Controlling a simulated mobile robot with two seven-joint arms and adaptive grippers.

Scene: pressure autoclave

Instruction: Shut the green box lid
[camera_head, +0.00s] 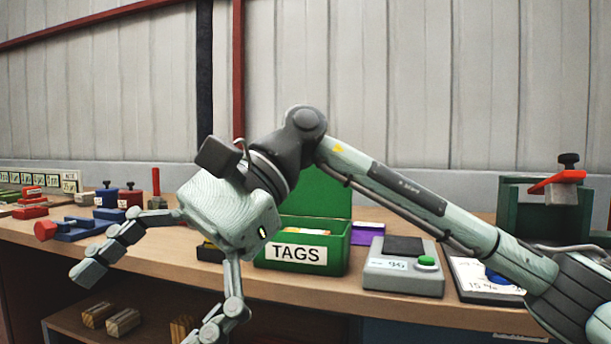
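The green box (337,255) stands on the wooden bench near the middle, with a white TAGS label on its front. Its green lid (325,202) stands raised at the back of the box, so the box is open. Pale contents show inside. My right arm comes in from the right and passes in front of the lid, hiding part of it. My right gripper (143,305) is to the left of the box and nearer to me. Its fingers are spread wide and empty, apart from the lid. My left gripper is not in view.
Right of the box are a grey device (403,277) with a green button, and a dark green stand (542,215) with a red lever. Red and blue blocks and fixtures (85,228) lie on the left of the bench. Wooden blocks (122,322) sit on the lower shelf.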

